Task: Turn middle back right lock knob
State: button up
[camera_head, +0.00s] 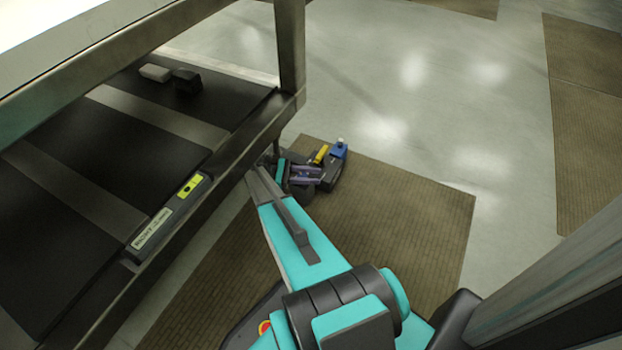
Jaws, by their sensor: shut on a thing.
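My teal and grey arm (293,235) reaches from the bottom of the picture up to the bench's right edge. At its far end is a small dark cluster of parts (318,175) with teal, purple, yellow and blue pieces, the blue one with a pale top. I cannot tell which of these belong to my wrist and which to another thing. I cannot make out my gripper's jaws. No turret plate or lock knob can be told apart, and the middle back right knob is not visible to me.
A metal-framed bench (290,45) with dark shelf panels fills the left. A yellow-faced device (190,186) sits on its side rail. Small pale and dark blocks (155,73) lie on the shelf. A brown mat (400,205) covers the floor; the grey floor (440,110) beyond is clear.

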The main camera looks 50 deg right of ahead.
jog(key=shift+s+a, duration=0.25)
jog(key=shift+a, duration=0.05)
jog(key=o, duration=1)
jog(key=shift+o, duration=0.2)
jog(key=shift+w, duration=0.15)
jog(key=shift+w, duration=0.15)
